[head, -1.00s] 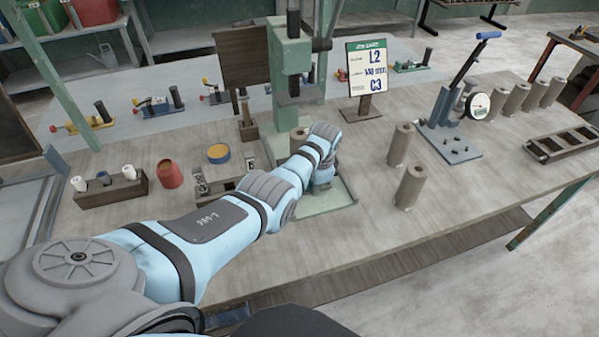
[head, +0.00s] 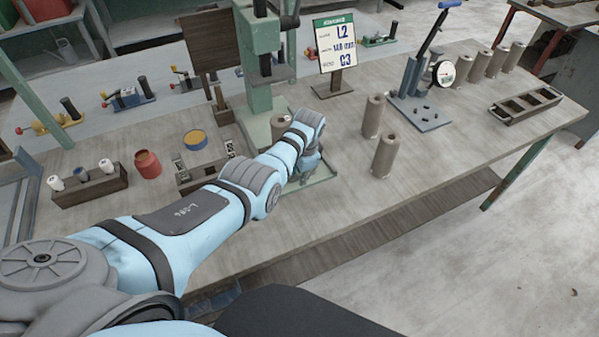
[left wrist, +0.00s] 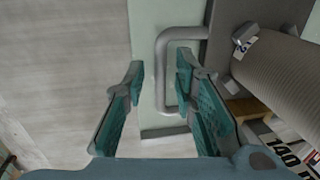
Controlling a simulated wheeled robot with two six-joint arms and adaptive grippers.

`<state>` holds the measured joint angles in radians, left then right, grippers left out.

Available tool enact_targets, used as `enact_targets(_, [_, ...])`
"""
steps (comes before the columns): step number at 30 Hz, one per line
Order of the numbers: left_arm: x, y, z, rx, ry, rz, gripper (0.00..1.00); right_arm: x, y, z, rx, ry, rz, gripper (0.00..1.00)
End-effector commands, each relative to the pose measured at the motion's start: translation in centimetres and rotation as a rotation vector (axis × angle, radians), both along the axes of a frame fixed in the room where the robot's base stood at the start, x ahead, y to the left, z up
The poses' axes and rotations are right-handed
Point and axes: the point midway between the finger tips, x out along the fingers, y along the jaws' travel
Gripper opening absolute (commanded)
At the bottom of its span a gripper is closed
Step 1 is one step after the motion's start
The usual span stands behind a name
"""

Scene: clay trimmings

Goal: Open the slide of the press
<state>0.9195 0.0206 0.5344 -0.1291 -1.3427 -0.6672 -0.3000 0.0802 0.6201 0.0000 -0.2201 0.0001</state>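The green press (head: 262,62) stands on the near bench, with a pale green base and a clay cylinder (head: 281,127) under its head. My left gripper (head: 309,160) is low at the front of the press; the wrist hides its fingertips in the head view. In the left wrist view my left gripper (left wrist: 160,65) is open, with teal-padded fingers pointing at a grey U-shaped handle (left wrist: 161,72) on a pale green plate (left wrist: 145,25). The handle lies between or just beyond the fingertips; I cannot tell if they touch it. My right gripper is not in view.
A red pot (head: 148,164) and a wooden holder (head: 90,187) stand left. The bench's front right is clear.

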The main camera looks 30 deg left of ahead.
Motion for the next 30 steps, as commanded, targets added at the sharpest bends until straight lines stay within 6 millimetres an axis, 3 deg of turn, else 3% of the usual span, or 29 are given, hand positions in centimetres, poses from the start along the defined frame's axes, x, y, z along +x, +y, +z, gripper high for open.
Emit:
enact_targets(11, [0.0,0.1,0.5,0.001,-0.003,0.003,0.3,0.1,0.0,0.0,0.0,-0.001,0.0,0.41])
enact_targets(16, [-0.3,-0.3,3.2,0.0,-0.008,0.003,0.3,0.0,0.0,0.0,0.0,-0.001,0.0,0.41])
enact_targets(24, [-1.1,-1.4,10.4,0.001,-0.002,0.003,0.3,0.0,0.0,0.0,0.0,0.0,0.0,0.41])
enact_targets(30, [-1.3,-1.6,11.8,0.001,0.001,0.002,0.3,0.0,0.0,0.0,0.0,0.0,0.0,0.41])
